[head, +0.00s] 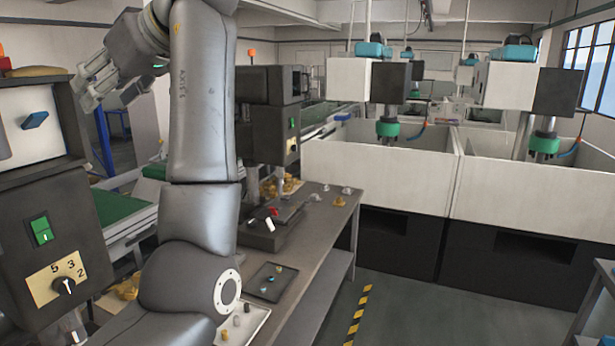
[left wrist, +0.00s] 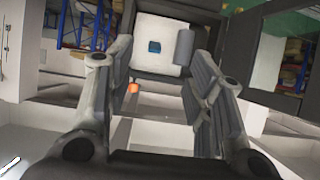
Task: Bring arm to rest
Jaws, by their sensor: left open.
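My left arm (head: 203,110) rises from the bottom of the head view, bent, with its upper link upright. My left gripper (head: 88,88) is raised at the upper left, beside the control machine, clear of the workbench. In the left wrist view the two fingers of the left gripper (left wrist: 160,88) stand apart with nothing between them, so it is open and empty. My right gripper is in neither view.
A dark machine (head: 55,215) with a green switch and a dial stands close at the left. A workbench (head: 318,225) holds trays and small parts. White tanks (head: 380,170) stand beyond it. The floor at the lower middle right is clear.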

